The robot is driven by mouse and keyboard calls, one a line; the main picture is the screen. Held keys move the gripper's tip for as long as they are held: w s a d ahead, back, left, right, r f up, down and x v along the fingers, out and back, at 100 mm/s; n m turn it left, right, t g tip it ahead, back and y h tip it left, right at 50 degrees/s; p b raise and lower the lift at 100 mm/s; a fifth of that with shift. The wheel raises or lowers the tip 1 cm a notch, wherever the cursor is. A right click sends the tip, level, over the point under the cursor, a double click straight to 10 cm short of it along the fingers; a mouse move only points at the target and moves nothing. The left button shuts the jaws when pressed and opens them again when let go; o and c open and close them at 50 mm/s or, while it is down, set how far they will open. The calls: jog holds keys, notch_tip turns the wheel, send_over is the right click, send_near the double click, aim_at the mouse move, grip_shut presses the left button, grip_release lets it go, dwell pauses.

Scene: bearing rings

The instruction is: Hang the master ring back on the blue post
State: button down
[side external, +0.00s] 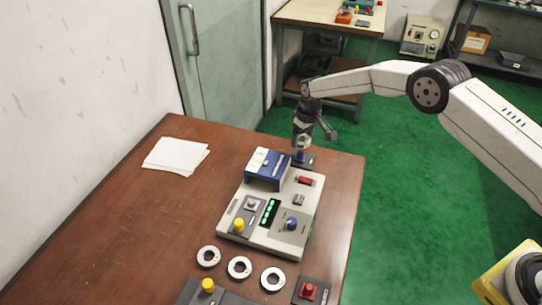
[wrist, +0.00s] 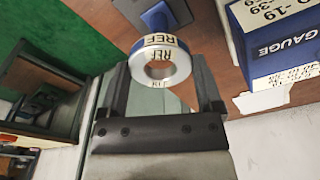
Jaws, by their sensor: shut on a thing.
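The master ring (wrist: 137,66) is silver with a blue band and a REF label. My gripper (wrist: 161,70) is shut on it, one finger at each side, and its hole shows open in the wrist view. In the side view my gripper (side external: 303,138) is right above the blue post (side external: 300,156) at the table's back right. The ring is hardly visible there. I cannot tell whether the ring touches the post.
A blue gauge box (side external: 267,168) stands close to the left of the post; it also shows in the wrist view (wrist: 275,45). A grey gauge console (side external: 262,240) lies in front. Several plain rings (side external: 239,267) lie nearer. The left table (side external: 130,220) is clear beside papers (side external: 176,155).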

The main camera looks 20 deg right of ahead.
aim_at(301, 152)
jog(key=shift+f, duration=1.35)
jog(key=shift+f, duration=1.75)
dwell(1.8)
grip_release()
jog(key=shift+r, duration=3.75)
jog(key=shift+s+r, duration=0.1)
